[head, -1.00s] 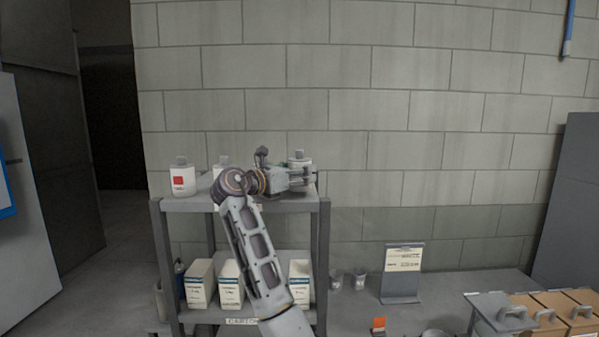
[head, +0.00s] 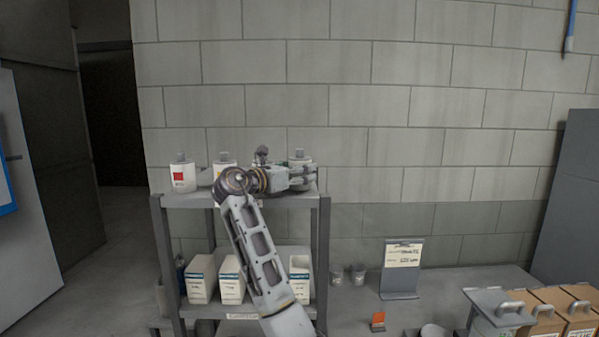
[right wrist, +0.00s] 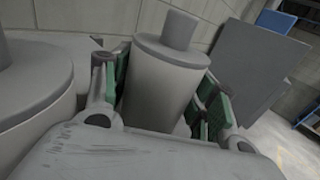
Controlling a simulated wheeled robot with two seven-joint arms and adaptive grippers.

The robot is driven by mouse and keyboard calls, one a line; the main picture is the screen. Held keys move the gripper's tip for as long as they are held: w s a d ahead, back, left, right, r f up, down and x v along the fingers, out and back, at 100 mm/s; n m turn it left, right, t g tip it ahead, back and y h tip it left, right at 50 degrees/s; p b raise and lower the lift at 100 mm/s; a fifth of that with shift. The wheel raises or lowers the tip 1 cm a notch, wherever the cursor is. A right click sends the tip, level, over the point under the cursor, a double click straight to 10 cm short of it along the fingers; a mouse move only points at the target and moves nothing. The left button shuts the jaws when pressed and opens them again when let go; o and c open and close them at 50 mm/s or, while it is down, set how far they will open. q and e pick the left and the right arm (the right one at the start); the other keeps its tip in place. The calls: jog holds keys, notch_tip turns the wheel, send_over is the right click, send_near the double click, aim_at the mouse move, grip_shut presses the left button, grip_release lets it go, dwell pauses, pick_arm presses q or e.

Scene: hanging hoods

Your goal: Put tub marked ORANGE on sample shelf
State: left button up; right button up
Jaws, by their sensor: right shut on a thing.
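My right gripper (head: 300,178) is at the right end of the top board of a grey shelf rack (head: 185,203), shut on a white tub with a grey lid (head: 300,157). In the right wrist view the tub (right wrist: 160,90) stands between the green-padded fingers (right wrist: 160,100); no marking shows on its visible side. I cannot tell whether its base touches the board. A tub with a red mark (head: 182,175) stands at the left end of the top board. Another tub with a yellowish mark (head: 222,167) is partly hidden behind my arm. My left gripper is out of view.
White cartons (head: 200,280) stand on the lower board. To the right are a sign stand (head: 401,270), small cups (head: 357,275), an orange card (head: 378,320) and brown boxes (head: 548,305). A block wall stands behind the rack. A neighbouring tub (right wrist: 30,90) is close to the gripper in the wrist view.

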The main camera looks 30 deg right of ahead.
jog(key=shift+f, duration=0.25)
dwell(0.3)
jog(key=o, duration=0.9)
jog(key=shift+r, duration=0.1)
jog(key=shift+r, duration=4.85)
